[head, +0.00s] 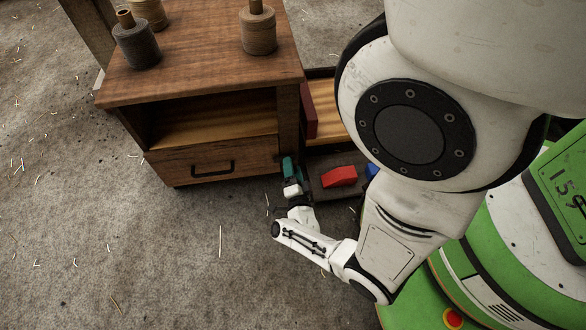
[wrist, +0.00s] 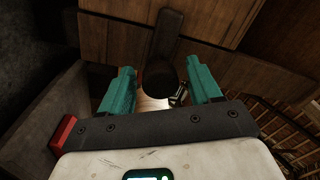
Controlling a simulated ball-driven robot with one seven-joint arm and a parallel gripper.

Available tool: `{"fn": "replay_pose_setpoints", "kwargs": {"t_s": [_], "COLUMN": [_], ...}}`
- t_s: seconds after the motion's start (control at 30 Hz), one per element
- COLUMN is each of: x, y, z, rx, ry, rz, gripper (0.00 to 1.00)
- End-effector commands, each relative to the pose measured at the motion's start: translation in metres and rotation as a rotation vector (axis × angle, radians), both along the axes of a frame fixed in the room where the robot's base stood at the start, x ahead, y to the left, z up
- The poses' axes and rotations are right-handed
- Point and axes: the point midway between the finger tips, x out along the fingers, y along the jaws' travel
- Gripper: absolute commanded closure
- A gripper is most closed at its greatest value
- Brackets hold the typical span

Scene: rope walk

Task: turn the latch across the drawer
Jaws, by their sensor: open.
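In the head view the drawer (head: 240,163) is the wooden front with a black bar handle (head: 213,168) low in the cabinet. My gripper (head: 290,168) is at the right end of that front, and the latch is hidden there. In the wrist view the latch (wrist: 170,32) is a dark flat bar against brown wood, with a round dark end (wrist: 158,76) nearer to me. My gripper (wrist: 160,88) is open, its teal fingers on either side of that round end, with gaps showing on both sides. I cannot tell how deep the fingers reach.
A dark tray (head: 322,164) with a red block (head: 339,176) and a blue block (head: 372,172) is right of my gripper. Spools, including a grey one (head: 137,45) and a tan one (head: 257,30), stand on the cabinet top (head: 200,55). The floor in front is clear except for scattered fibres.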

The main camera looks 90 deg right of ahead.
Motion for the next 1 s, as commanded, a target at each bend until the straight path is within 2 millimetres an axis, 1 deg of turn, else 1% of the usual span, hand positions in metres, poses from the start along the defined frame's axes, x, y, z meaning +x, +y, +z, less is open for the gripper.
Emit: {"fn": "replay_pose_setpoints", "kwargs": {"t_s": [0.17,0.4,0.6,0.77,1.0], "x": [-0.002,-0.006,-0.009,-0.010,-0.010], "y": [0.022,0.069,0.096,0.105,0.106], "z": [0.000,-0.003,-0.005,-0.006,-0.006], "rx": [0.002,0.004,0.002,0.002,0.002], "ry": [0.002,0.002,0.001,0.001,0.001], "rz": [0.003,0.001,0.000,0.000,-0.001], "gripper": [0.37,0.37,0.37,0.37,0.37]}}
